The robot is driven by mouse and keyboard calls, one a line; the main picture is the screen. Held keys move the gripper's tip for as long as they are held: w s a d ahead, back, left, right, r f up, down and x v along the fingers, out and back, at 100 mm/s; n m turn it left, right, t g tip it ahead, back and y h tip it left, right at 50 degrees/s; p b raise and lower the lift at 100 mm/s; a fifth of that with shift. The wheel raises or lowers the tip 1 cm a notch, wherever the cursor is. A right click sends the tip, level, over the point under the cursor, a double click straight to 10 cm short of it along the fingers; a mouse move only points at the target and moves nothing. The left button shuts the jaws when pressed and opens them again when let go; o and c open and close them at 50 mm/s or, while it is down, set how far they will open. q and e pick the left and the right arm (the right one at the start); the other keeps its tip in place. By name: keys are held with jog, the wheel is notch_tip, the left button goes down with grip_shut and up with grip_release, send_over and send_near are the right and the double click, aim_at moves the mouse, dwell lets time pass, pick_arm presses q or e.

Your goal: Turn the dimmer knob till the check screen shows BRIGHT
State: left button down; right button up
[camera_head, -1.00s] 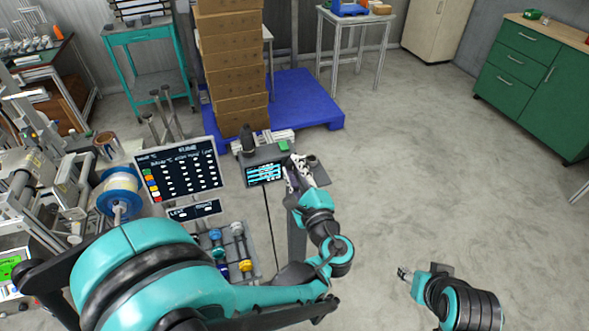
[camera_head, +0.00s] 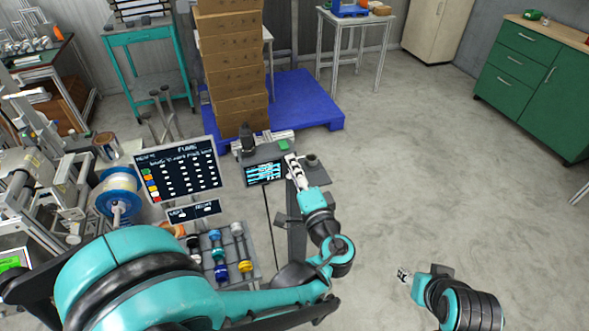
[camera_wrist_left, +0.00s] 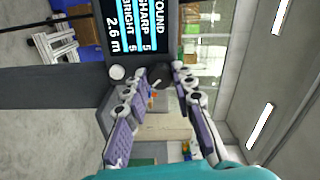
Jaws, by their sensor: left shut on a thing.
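The check screen (camera_head: 264,173) is a small dark panel with pale lines of text. My left gripper (camera_head: 294,169) is just right of the screen, pointing away from me. In the wrist view, its fingers are on either side of a dark round knob (camera_wrist_left: 158,75) and shut on it; they partly hide it. A pale round knob (camera_wrist_left: 117,72) is beside it. My right gripper (camera_head: 403,275) hangs over bare floor, too small to judge.
A dark board (camera_head: 180,168) with columns of marks stands left of the screen. Stacked boxes (camera_head: 231,65) stand on a blue pallet (camera_head: 310,98) behind. Open floor lies to the right.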

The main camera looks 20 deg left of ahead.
pick_arm(q)
jog(key=shift+n, duration=1.7)
jog(key=c, duration=1.3)
grip_release()
jog(key=shift+o, duration=0.2)
jog(key=v, duration=1.2)
